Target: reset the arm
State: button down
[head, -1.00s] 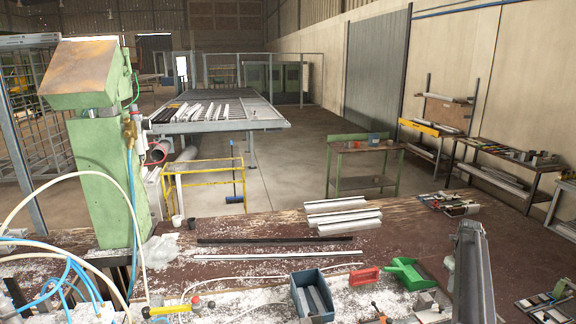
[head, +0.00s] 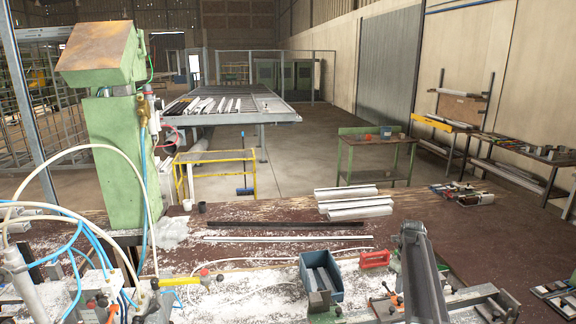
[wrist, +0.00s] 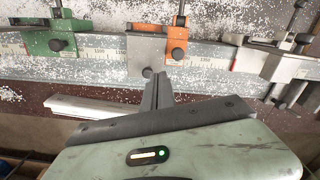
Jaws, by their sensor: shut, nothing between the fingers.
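My gripper (wrist: 158,88) shows in the wrist view. Its two narrow grey fingers are together, with nothing between them. They point at a rail with a printed scale (wrist: 205,60), and I cannot tell how far apart fingers and rail are. On the rail sit a green clamp (wrist: 60,42), an orange clamp (wrist: 177,40) and grey blocks. In the head view my dark arm rises at the lower right over the bench (head: 455,235). The fingers cannot be made out there.
A blue bin (head: 321,276) and a red tool (head: 375,259) lie left of my arm. Pale profiles (head: 353,204) and long bars (head: 288,238) lie farther back. A green machine (head: 113,155) with hoses stands at the left. The bench right of the arm is mostly bare.

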jog(key=s+a+f+n+b, duration=0.2)
jog(key=s+a+f+n, duration=0.1)
jog(key=a, duration=0.3)
jog(key=s+a+f+n+b, duration=0.3)
jog(key=s+a+n, duration=0.1)
jog(key=a, duration=0.3)
jog(key=s+a+f+n+b, duration=0.2)
jog(key=s+a+f+n, duration=0.1)
jog(key=s+a, duration=0.2)
jog(key=shift+s+a+f+b, duration=0.15)
jog(key=shift+a+f+b, duration=0.2)
jog(key=shift+a, duration=0.3)
jog(key=s+a+n, duration=0.1)
jog(key=s+n, duration=0.3)
jog(key=n, duration=0.1)
jog(key=s+a+n, duration=0.2)
jog(key=s+n, duration=0.2)
jog(key=n, duration=0.1)
jog(key=s+a+f+n+b, duration=0.1)
jog(key=s+n, duration=0.3)
jog(key=n, duration=0.1)
jog(key=shift+a, duration=0.2)
jog(key=shift+s+r+n, duration=0.1)
jog(key=shift+s+n, duration=0.1)
jog(key=shift+n, duration=1)
jog(key=n, duration=0.3)
jog(key=shift+w+a, duration=0.1)
jog(key=shift+w, duration=0.1)
